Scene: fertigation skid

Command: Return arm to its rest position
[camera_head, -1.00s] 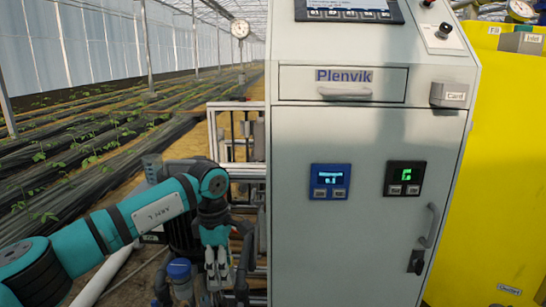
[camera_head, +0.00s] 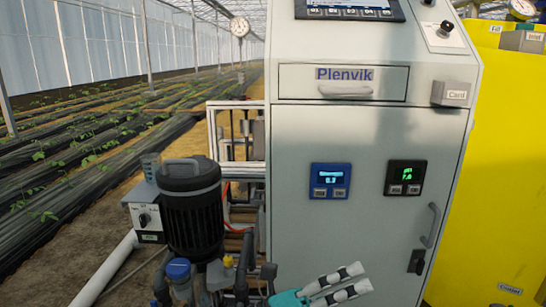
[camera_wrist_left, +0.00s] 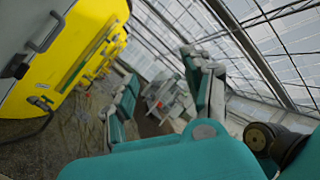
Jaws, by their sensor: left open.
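My left gripper (camera_head: 358,278) is low in the head view, in front of the lower part of the grey cabinet (camera_head: 300,225). Its two pale, dark-banded fingers point up to the right with a gap between them. It is open, and I see nothing held. Most of the left arm is below the picture. In the left wrist view, the spread fingers (camera_wrist_left: 165,95) stand with empty space between them. My right gripper is in neither view.
Left of the cabinet stand a black motor (camera_head: 192,215), a blue-capped part (camera_head: 178,270) and a white pipe (camera_head: 105,270). A yellow tank (camera_head: 500,170) stands at the right; its yellow side also fills the upper left of the wrist view. Crop rows (camera_head: 80,150) lie behind.

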